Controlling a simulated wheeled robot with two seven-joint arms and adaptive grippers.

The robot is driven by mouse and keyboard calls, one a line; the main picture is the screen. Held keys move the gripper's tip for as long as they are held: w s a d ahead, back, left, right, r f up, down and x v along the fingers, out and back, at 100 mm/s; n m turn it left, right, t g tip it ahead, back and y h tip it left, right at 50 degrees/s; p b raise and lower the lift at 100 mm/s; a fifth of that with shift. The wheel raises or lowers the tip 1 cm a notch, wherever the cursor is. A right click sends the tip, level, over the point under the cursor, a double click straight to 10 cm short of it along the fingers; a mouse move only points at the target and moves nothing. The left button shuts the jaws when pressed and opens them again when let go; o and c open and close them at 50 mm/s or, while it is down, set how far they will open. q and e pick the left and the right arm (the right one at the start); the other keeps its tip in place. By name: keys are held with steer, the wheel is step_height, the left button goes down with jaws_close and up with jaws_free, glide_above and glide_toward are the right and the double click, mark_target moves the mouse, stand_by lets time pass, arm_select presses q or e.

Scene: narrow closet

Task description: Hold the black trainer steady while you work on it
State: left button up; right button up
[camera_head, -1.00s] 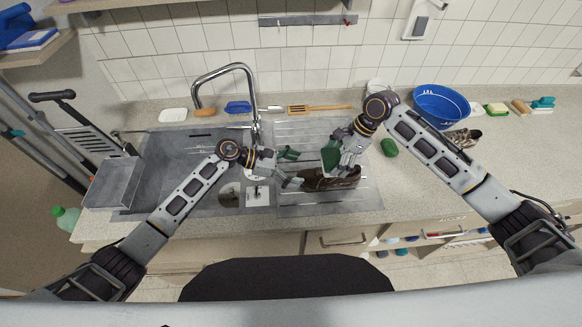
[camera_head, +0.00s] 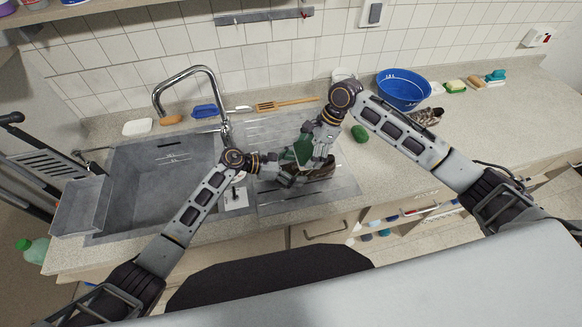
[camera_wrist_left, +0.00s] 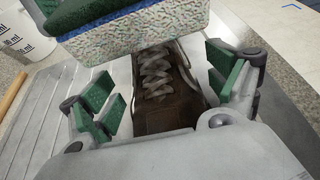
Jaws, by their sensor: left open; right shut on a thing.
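The trainer (camera_head: 322,172) looks dark brown and lies on the ribbed drainboard. In the left wrist view its laced top (camera_wrist_left: 158,112) shows between my left fingers. My left gripper (camera_head: 279,168) is open, with one green-padded finger on each side of the trainer; I cannot tell whether the pads touch it. My right gripper (camera_head: 305,150) is above the trainer, shut on a block with a blue band and a pale speckled face (camera_wrist_left: 140,32). That block is over the laces and hides part of the shoe. Contact between block and shoe is unclear.
The sink basin (camera_head: 150,190) is left of the drainboard, with a tall tap (camera_head: 190,75) behind. A blue tub (camera_head: 403,92), a second shoe (camera_head: 427,117) and a green lump (camera_head: 359,133) stand to the right. The front right counter is clear.

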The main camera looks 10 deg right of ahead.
arm_select(q)
steer(key=shift+d, duration=0.2)
steer(key=c, duration=1.2)
stand_by(0.4)
